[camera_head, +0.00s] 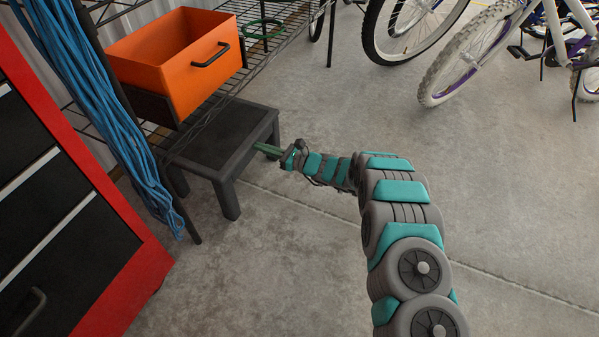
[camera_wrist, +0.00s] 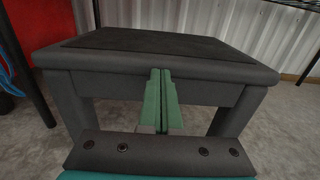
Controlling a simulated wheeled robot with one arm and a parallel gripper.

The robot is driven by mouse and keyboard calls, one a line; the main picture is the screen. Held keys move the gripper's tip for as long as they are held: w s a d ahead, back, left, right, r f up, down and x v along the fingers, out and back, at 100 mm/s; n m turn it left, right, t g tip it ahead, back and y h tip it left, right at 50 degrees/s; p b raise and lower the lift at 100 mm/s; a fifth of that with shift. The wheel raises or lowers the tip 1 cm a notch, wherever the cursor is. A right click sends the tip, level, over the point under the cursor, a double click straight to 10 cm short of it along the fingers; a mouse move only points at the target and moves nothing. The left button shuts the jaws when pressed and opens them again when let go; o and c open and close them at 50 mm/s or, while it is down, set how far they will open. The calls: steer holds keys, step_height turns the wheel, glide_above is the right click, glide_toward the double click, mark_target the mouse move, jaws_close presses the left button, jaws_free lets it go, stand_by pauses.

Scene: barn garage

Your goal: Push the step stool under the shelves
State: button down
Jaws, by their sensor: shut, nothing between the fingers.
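The step stool (camera_head: 238,131) is dark grey with a black top and stands upright on the concrete floor. It is partly beneath the wire shelves (camera_head: 215,104), with its front legs out in the open. In the wrist view the stool (camera_wrist: 155,65) fills the middle, its near edge facing me. My gripper (camera_head: 259,147) is shut and empty, its green fingers pointing at the stool's near side. In the wrist view the fingertips (camera_wrist: 160,72) overlap the stool's upper edge; they are at or very close to it, and contact cannot be told.
An orange bin (camera_head: 175,62) sits on the low shelf above the stool. Blue cables (camera_head: 100,110) hang by the shelf post. A red and black tool cabinet (camera_head: 60,200) stands at left. Bicycles (camera_head: 470,50) stand at the back right.

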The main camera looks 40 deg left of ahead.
mark_target(239, 140)
steer(key=shift+x, duration=4.45)
steer(key=v, duration=1.2)
steer(key=shift+p, duration=0.3)
steer(key=shift+d, duration=0.15)
